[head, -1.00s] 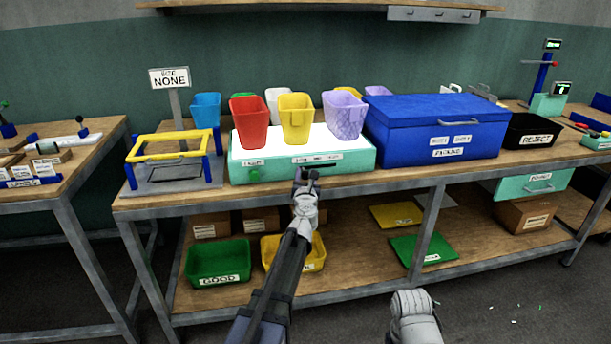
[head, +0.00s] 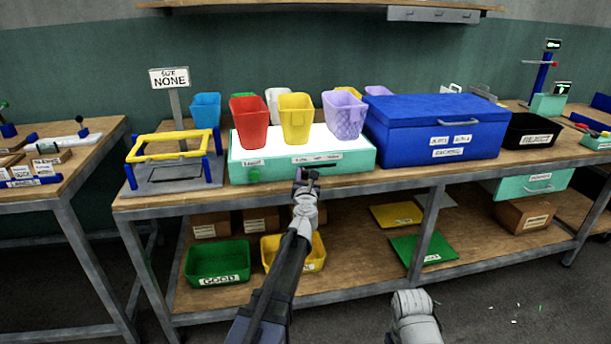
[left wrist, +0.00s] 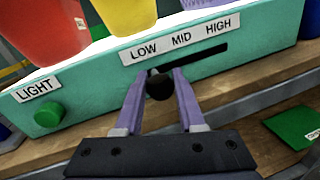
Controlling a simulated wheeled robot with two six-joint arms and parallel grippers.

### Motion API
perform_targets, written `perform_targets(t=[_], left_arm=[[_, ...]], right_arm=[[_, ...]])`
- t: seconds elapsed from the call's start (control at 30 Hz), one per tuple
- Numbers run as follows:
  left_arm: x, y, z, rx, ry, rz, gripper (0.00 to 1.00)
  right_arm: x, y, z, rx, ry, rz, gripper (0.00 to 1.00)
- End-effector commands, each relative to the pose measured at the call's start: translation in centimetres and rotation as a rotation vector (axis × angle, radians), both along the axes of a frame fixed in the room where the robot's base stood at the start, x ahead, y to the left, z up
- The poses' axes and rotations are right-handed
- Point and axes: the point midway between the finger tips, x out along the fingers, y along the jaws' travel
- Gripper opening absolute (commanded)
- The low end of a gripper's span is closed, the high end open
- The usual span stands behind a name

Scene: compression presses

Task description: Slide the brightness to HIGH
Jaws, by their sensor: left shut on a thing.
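The teal light box (head: 362,163) stands on the workbench with a glowing white top. In the left wrist view its front (left wrist: 275,37) carries the labels LOW, MID and HIGH above a dark slot (left wrist: 212,54). A black slider knob (left wrist: 159,87) stands out near the slot's left end, below LOW and MID. My left gripper (left wrist: 163,76) is shut on the knob, with one purple finger on each side. In the head view this gripper (head: 307,173) is at the box's front and hides the knob.
A green knob (left wrist: 48,115) sits by the LIGHT label, left of the slider. Red (head: 250,122), yellow (head: 297,118) and lilac (head: 344,115) cups stand on the box. A blue case (head: 437,128) is right of it. The bench edge runs just below.

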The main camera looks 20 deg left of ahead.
Motion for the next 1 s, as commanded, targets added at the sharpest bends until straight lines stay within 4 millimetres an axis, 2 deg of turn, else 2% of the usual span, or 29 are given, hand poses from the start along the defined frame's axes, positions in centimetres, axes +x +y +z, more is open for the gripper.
perform_targets(t=[0.47, 0.8, 1.0], left_arm=[[0.4, -0.5, 0.0, 0.0, 0.0, -0.002, 0.0], [4.7, -7.3, 0.0, 0.0, 0.0, -0.004, 0.0], [5.5, -8.9, 0.0, 0.0, 0.0, -0.001, 0.0]], right_arm=[[0.0, 0.0, 0.0, 0.0, 0.0, 0.0, 0.5], [0.0, 0.0, 0.0, 0.0, 0.0, 0.0, 0.5], [0.0, 0.0, 0.0, 0.0, 0.0, 0.0, 0.5]])
